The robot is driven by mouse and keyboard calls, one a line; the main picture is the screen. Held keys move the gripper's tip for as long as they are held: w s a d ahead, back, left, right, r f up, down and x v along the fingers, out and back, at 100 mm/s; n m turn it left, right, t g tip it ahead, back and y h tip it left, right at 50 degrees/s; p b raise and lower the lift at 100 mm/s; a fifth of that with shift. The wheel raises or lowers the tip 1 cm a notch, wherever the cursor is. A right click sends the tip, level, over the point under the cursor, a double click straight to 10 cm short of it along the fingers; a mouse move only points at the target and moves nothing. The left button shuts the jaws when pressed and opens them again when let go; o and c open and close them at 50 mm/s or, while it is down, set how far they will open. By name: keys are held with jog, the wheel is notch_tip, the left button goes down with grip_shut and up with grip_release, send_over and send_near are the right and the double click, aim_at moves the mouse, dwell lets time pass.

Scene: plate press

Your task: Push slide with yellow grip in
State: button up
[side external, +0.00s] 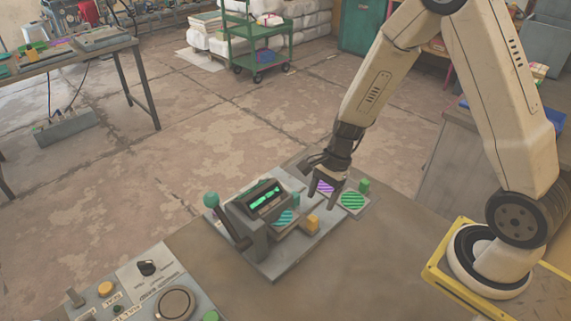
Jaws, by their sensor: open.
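The plate press (252,232) stands on a grey base on the bench, with a lit green display on its sloped top. Its slide (293,230) sticks out to the right of the body, with the yellow grip (313,222) at its outer end. A teal striped plate (284,217) lies on the slide, close to the press body. My gripper (335,204) is open and points down, above and to the right of the yellow grip. It appears apart from the grip and holds nothing.
A purple striped plate (323,187) and a green striped plate (352,201) lie behind and right of the grip, by a green block (364,185). A lever with a teal knob (211,200) stands left of the press. A control panel (140,287) is front left.

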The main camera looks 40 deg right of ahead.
aim_at(314, 217)
jog(key=shift+x, duration=3.7)
grip_shut()
